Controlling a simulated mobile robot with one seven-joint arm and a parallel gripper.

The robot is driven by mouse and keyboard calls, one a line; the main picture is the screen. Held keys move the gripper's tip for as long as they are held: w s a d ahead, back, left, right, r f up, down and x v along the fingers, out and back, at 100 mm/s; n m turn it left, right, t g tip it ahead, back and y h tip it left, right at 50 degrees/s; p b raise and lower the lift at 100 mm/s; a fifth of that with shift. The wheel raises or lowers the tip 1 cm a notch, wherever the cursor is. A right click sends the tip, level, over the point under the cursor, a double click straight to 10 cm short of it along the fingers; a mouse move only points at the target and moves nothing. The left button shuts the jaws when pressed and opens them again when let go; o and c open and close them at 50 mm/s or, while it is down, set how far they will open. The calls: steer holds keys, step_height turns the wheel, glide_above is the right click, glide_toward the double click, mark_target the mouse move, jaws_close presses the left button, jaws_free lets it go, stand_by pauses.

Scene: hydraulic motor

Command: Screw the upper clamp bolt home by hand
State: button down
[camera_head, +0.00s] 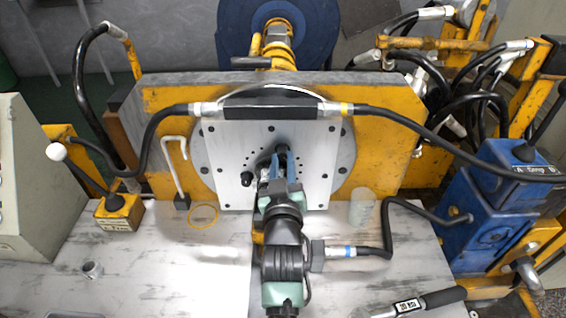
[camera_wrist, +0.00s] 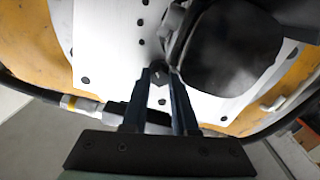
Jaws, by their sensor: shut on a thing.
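My gripper (camera_head: 282,150) reaches to the pale square mounting plate (camera_head: 225,140), near its middle. In the wrist view, my two fingers (camera_wrist: 162,72) are shut on a small dark bolt head (camera_wrist: 157,77), which appears to be the upper clamp bolt. The bolt is at the plate face; how deep it sits cannot be told. A large dark rounded body (camera_wrist: 235,45), probably the motor, sits beside the fingers in the wrist view. My arm hides most of it in the head view, where a small black knob-like part (camera_head: 247,178) shows left of my gripper.
Black hoses (camera_head: 385,115) run across the plate's top and to the right. On the bench are a torque wrench (camera_head: 430,301), a clear cylinder (camera_head: 362,207), a yellow ring (camera_head: 203,216), a small metal part (camera_head: 92,269) and a lever box (camera_head: 118,213). A blue block (camera_head: 495,205) stands right.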

steer(key=m, duration=0.4)
steer(key=shift+a+m, duration=0.1)
steer(key=shift+m, duration=0.2)
steer(key=m+p, duration=0.1)
steer(key=m, duration=0.3)
steer(key=shift+p, duration=0.3)
steer(key=shift+m, duration=0.3)
steer(key=c, duration=0.7)
jaws_free()
